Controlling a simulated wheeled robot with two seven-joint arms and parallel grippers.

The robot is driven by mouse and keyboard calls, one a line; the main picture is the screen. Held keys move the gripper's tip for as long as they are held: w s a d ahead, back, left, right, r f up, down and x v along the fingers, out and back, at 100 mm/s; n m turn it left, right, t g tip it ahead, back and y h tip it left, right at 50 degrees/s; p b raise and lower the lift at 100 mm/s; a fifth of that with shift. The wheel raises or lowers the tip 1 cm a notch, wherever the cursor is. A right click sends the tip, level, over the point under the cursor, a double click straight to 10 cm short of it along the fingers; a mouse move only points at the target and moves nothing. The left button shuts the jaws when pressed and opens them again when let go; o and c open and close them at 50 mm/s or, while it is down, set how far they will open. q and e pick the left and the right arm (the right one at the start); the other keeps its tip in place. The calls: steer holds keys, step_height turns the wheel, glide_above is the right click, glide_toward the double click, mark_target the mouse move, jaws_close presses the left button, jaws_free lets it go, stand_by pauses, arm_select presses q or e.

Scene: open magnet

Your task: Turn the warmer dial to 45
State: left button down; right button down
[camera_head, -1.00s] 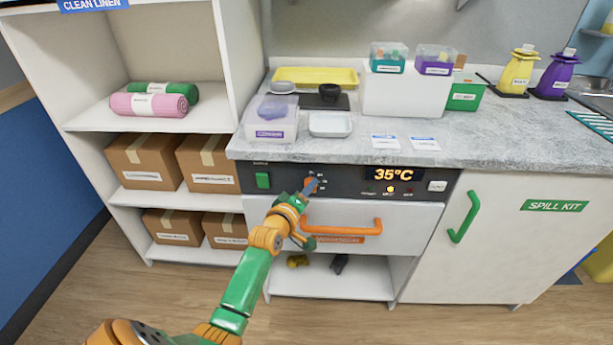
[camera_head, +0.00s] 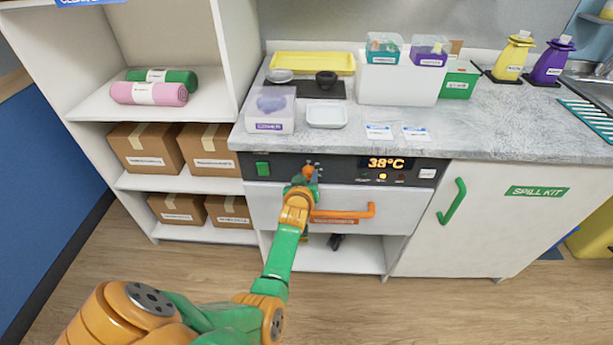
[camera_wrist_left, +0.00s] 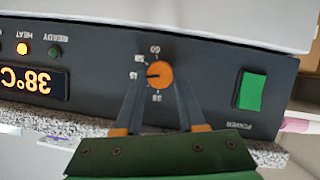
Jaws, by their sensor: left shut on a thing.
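The warmer's dark control panel (camera_head: 340,172) sits under the counter. Its orange dial (camera_wrist_left: 159,75) shows in the left wrist view, upside down, with printed numbers around it. My left gripper (camera_head: 306,172) is at the dial in the head view, and its two dark fingers (camera_wrist_left: 159,90) are shut on the dial in the left wrist view. The display (camera_head: 386,163) reads 38°C, and it shows inverted in the left wrist view (camera_wrist_left: 32,82). An amber lamp by HEAT (camera_wrist_left: 22,48) is lit. My right gripper is not in view.
The green power switch (camera_head: 263,169) is left of the dial. The warmer drawer's orange handle (camera_head: 345,212) is just below and right of my gripper. A cabinet with a green handle (camera_head: 452,202) stands to the right. A lidded box (camera_head: 270,112) and white tray (camera_head: 326,116) sit on the counter above.

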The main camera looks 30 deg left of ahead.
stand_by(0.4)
arm_select(q)
steer(key=shift+c, duration=2.4)
jaws_free()
